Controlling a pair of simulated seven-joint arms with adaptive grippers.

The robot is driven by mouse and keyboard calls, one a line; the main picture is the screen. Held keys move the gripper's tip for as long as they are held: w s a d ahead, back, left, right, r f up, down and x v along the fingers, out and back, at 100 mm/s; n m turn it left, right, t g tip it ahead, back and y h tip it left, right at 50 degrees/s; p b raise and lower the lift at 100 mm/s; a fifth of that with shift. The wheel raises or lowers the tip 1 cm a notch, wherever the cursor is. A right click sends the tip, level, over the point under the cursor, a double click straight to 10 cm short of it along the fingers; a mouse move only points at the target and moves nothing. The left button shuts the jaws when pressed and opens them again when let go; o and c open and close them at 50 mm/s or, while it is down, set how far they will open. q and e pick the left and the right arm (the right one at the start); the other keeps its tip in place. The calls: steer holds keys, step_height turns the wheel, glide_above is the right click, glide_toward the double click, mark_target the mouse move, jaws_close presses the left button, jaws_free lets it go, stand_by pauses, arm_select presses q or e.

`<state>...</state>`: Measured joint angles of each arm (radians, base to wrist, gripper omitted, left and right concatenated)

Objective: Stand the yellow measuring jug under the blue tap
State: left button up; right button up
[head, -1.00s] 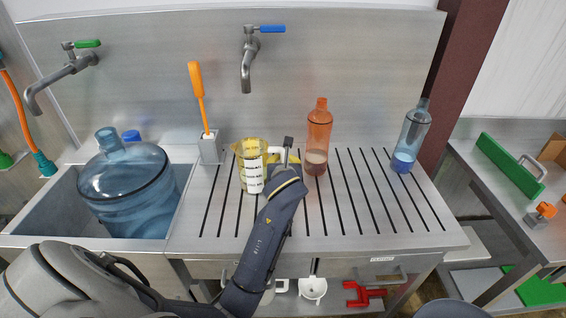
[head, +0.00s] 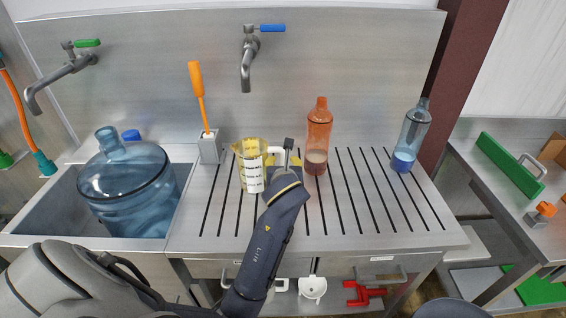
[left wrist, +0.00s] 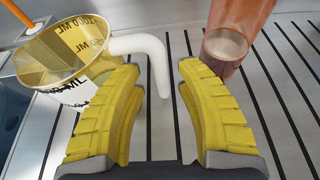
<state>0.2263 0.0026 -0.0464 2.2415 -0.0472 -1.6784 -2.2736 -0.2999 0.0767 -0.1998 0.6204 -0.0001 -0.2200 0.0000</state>
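The yellow measuring jug (head: 250,172), clear yellow with a white scale band and white handle, stands upright on the grooved draining board (head: 350,222). The blue tap (head: 247,70), a metal spout with a blue lever, is on the back wall above and behind it. My left gripper (head: 284,162) is low at the jug's right side. In the left wrist view its yellow fingers (left wrist: 160,70) are apart, with the jug's handle (left wrist: 152,48) reaching in between their tips; I see no grip on it. The jug's body (left wrist: 72,60) is left of the fingers. My right gripper is not in view.
An orange bottle (head: 318,135) stands close to the right of my left gripper. A blue bottle (head: 411,138) is farther right. A brush holder (head: 209,150) is left of the jug. A big blue water bottle (head: 125,185) sits in the sink. The board's front is clear.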

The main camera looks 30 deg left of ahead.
arm_select(q)
steer(key=v, duration=0.9)
